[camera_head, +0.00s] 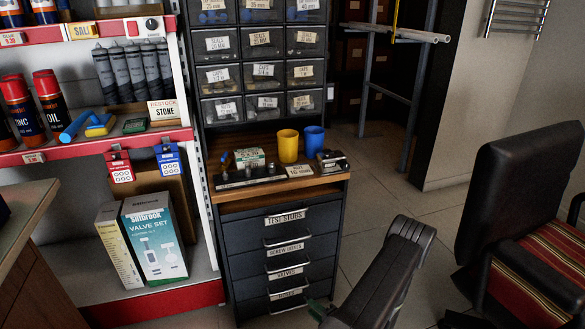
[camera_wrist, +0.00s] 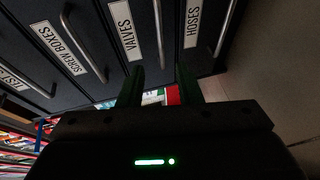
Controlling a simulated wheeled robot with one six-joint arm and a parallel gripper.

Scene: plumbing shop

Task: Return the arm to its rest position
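My gripper (camera_wrist: 159,76) shows in the wrist view with its two dark green fingers apart and only background between them. In the head view my dark arm reaches down at the bottom right of the drawer cabinet (camera_head: 338,235), and the gripper is mostly hidden or cut off at the bottom edge. The wrist view shows the drawer fronts close ahead, with the labels for valves (camera_wrist: 124,30) and hoses (camera_wrist: 192,22) near the fingers. The drawers look shut. I cannot tell the exact gap between fingers and drawer fronts.
A black chair (camera_head: 515,190) with a striped seat stands at the right. A yellow cup (camera_head: 288,146) and a blue cup (camera_head: 314,139) stand on the cabinet's wooden top. A shelf (camera_head: 160,300) with a valve set box (camera_head: 153,240) is at the left. Floor shows between cabinet and chair.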

